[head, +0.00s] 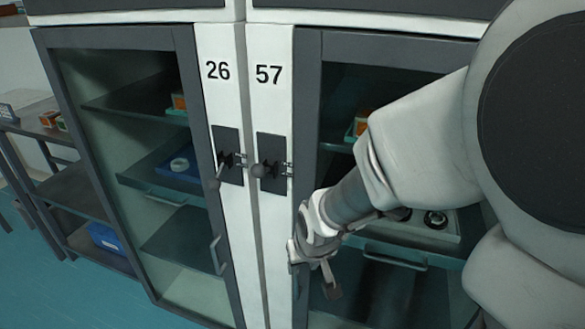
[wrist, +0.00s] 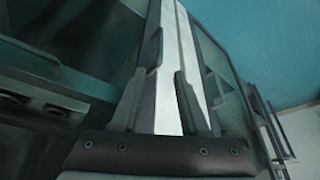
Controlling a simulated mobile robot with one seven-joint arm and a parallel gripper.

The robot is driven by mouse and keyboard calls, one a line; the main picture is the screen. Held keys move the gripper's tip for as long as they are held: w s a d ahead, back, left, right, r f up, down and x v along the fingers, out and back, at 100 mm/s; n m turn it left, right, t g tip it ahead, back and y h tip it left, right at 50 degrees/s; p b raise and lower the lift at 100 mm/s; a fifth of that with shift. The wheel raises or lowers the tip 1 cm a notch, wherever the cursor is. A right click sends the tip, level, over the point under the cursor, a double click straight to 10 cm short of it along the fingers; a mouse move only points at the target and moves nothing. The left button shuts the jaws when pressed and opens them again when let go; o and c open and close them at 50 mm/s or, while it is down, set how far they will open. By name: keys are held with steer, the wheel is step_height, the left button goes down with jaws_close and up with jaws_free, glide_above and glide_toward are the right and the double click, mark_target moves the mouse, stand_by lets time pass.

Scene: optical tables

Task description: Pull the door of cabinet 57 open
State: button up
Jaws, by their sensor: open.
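Cabinet 57 (head: 268,110) has a white post with its number and a dark-framed glass door (head: 307,110) that looks shut. In the wrist view, my gripper (wrist: 160,80) points at the frame, and a grey bar handle (wrist: 152,48) shows just beyond the left fingertip. I cannot tell whether they touch. In the head view my arm and gripper hide most of that handle.
Cabinet 26 (head: 218,110) stands directly left, its glass door shut, with a lever latch (head: 222,168) and bar handle (head: 217,255). A shelf rack (head: 75,190) with a blue bin (head: 108,238) is farther left. Open teal floor (head: 70,295) shows at lower left.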

mark_target(297, 279)
steer(key=b+x, duration=0.5)
steer(key=x, duration=0.7)
steer(key=shift+w+f, duration=0.15)
steer(key=shift+f, duration=0.2)
jaws_close()
stand_by(0.7)
